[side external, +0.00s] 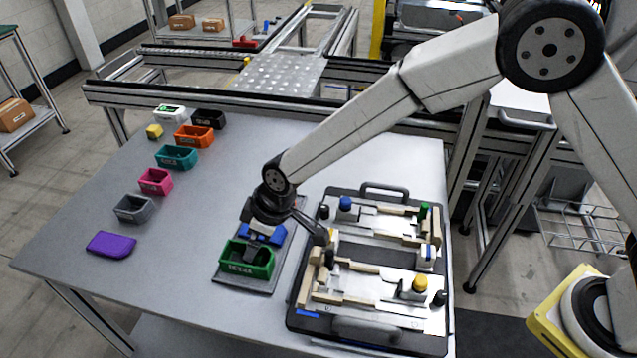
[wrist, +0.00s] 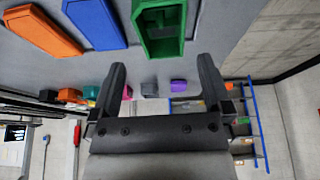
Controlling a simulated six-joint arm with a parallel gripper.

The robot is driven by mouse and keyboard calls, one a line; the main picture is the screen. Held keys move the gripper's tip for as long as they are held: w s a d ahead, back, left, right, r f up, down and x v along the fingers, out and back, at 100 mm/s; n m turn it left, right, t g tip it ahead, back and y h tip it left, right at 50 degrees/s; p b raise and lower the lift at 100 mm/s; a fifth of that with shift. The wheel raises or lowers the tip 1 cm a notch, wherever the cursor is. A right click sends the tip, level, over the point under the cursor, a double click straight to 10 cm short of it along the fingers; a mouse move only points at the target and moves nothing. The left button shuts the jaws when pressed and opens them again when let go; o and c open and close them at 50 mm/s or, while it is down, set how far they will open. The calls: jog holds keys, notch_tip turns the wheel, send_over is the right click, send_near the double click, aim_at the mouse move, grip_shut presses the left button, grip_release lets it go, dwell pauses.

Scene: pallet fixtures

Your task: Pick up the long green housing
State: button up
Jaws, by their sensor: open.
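The long green housing (side external: 262,268) is an open-topped box with a label on its front wall. It lies on a dark grey mat (side external: 228,279) near the front of the table. In the wrist view the green housing (wrist: 163,50) shows at the top, beyond and between my fingertips. My gripper (wrist: 162,66) is open with nothing between its fingers. In the side view my gripper hangs just behind and above the green housing, and its fingers are hard to make out there. A blue housing (wrist: 97,22) lies beside the green one, partly hidden by my gripper in the side view.
An orange housing (wrist: 42,30) lies beyond the blue one. A black-framed fixture pallet (side external: 385,312) with wooden blocks and knobs stands close to the right. Small coloured bins, including teal (side external: 176,157) and grey (side external: 133,208), and a purple piece (side external: 111,243) stand left. Clear table lies between.

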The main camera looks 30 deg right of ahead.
jog(key=shift+a, duration=0.35)
jog(key=shift+x, duration=1.3)
jog(key=shift+f, duration=0.1)
jog(key=shift+d+x, duration=0.1)
jog(key=shift+x, duration=1.15)
jog(key=shift+d+x, duration=0.15)
jog(key=shift+x, duration=1.1)
jog(key=shift+f, duration=0.1)
jog(key=c, duration=1.2)
